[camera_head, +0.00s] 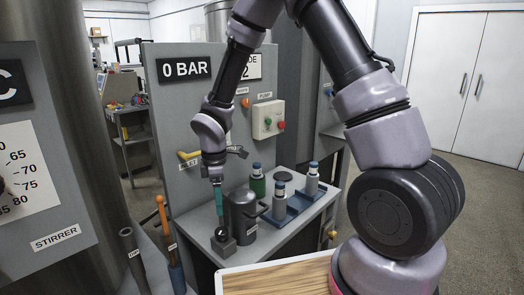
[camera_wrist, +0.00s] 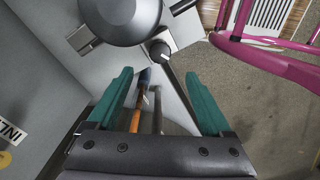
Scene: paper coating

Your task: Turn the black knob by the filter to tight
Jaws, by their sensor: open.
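The black knob (camera_head: 222,235) sits on a small grey block at the front of the grey bench, left of the dark grey filter canister (camera_head: 243,213). My gripper (camera_head: 219,206) points down just above the knob, its teal fingers apart. In the wrist view my gripper (camera_wrist: 158,80) is open and empty. The knob (camera_wrist: 159,50) shows beyond the fingertips, roughly midway between them, and is not gripped. The canister (camera_wrist: 122,14) is at the top, close to the knob. The knob's setting is too small to read.
A yellow inlet handle (camera_head: 188,156) is on the panel behind. An orange-handled tool (camera_head: 161,212) stands at the left. A wooden-topped surface (camera_head: 275,281) is in front.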

